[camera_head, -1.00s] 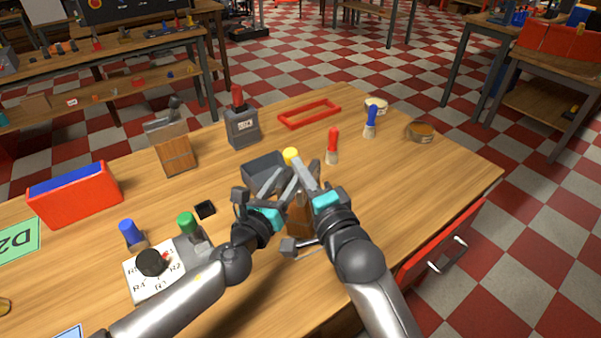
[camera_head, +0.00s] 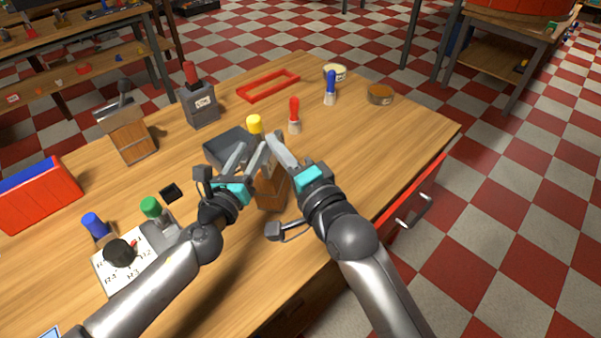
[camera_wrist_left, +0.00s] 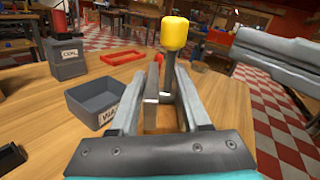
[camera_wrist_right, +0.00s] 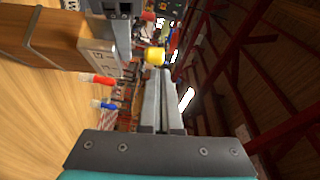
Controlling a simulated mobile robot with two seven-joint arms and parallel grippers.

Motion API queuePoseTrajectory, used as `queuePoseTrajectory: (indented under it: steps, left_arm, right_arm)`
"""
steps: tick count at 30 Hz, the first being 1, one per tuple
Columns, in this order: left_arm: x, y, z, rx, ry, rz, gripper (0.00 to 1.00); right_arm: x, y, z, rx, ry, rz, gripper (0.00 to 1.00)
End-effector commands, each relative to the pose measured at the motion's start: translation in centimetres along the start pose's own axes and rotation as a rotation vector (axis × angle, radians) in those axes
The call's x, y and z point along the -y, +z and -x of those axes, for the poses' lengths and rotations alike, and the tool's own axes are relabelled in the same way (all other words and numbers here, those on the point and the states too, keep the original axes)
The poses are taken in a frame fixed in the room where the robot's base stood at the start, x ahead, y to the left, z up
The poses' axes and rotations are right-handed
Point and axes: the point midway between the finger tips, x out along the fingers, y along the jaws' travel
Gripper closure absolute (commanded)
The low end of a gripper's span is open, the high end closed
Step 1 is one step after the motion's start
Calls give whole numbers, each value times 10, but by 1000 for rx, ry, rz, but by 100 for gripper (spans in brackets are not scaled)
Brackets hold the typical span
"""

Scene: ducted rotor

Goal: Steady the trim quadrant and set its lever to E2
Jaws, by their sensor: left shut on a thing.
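The trim quadrant (camera_head: 270,190) is a wooden block on the table, largely hidden behind my grippers in the head view. Its lever has a yellow knob (camera_head: 254,122), which stands up above the left fingers in the left wrist view (camera_wrist_left: 174,34). My left gripper (camera_head: 253,150) is shut on the quadrant, its two fingers on either side of the body. My right gripper (camera_head: 272,138) is shut and empty, its tips close to the right of the knob but apart from it. The right wrist view shows the knob (camera_wrist_right: 156,56) just beyond those tips. I cannot read the lever's setting.
A grey bin (camera_head: 226,150) stands close behind the left gripper. A rotary dial plate (camera_head: 118,262) and green (camera_head: 150,206) and blue (camera_head: 93,222) knobs lie to the left. Red (camera_head: 294,116) and blue (camera_head: 331,88) handled tools stand behind. The table's right side is clear.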

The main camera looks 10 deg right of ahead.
Motion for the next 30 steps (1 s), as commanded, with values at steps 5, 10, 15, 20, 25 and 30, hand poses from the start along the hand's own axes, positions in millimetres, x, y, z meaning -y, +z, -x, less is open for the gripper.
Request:
queuePoseTrajectory:
  steps: [5, 10, 15, 20, 25, 30]
  left_arm:
    - [2, -10, 3, -20, -3, 14, 100]
    - [2, -10, 3, -20, -3, 14, 100]
    - [1, -10, 3, -20, -3, 14, 100]
    - [1, -10, 3, -20, -3, 14, 100]
    - [1, -10, 3, -20, -3, 14, 100]
    - [1, -10, 3, -20, -2, 13, 100]
  right_arm:
    - [0, 0, 34, 0, 4, 2, 100]
    - [2, 0, 61, 1, 3, 1, 100]
    - [4, 0, 80, 1, 3, 1, 100]
    - [5, 0, 89, 0, 1, 1, 100]
    - [5, 0, 92, 0, 0, 1, 100]
    - [5, 0, 91, 0, 0, 1, 100]
